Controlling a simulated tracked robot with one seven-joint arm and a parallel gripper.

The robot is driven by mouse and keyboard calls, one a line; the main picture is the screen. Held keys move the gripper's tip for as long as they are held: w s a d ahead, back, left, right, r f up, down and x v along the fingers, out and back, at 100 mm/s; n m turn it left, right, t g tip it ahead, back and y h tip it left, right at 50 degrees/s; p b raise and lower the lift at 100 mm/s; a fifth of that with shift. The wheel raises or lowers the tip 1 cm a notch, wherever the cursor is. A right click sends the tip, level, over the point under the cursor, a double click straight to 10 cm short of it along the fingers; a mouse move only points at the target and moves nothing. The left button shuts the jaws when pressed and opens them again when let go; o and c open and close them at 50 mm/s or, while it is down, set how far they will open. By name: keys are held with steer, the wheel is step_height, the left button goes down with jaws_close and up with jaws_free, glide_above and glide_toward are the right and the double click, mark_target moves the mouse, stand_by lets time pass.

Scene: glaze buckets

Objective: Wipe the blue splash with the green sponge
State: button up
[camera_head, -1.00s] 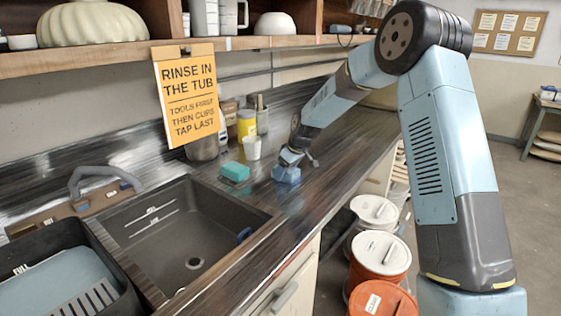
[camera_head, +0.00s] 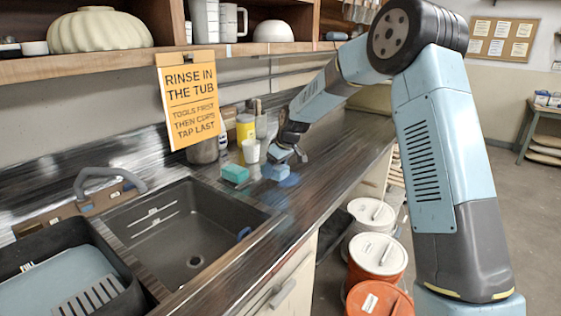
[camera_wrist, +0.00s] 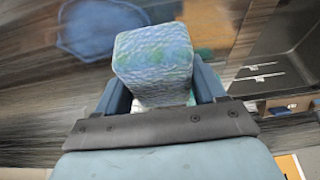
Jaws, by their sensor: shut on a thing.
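My gripper (camera_head: 284,158) is low over the counter and shut on a sponge block (camera_wrist: 155,65). In the wrist view the block is pale green smeared with blue. In the head view the held block (camera_head: 275,172) looks blue, partly behind my gripper. The blue splash (camera_wrist: 90,27) is a dark blue patch on the counter, beside the held block in the wrist view. In the head view the splash (camera_head: 290,181) shows faintly just right of the block. I cannot tell whether the block touches the counter. A separate teal block (camera_head: 235,173) lies left of my gripper.
A white cup (camera_head: 251,151) and a yellow container (camera_head: 245,128) stand behind the blocks. The sink (camera_head: 190,235) opens at the left. An orange sign (camera_head: 188,100) hangs from the shelf. Lidded buckets (camera_head: 377,255) stand on the floor at the right.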

steer(key=shift+r, duration=1.85)
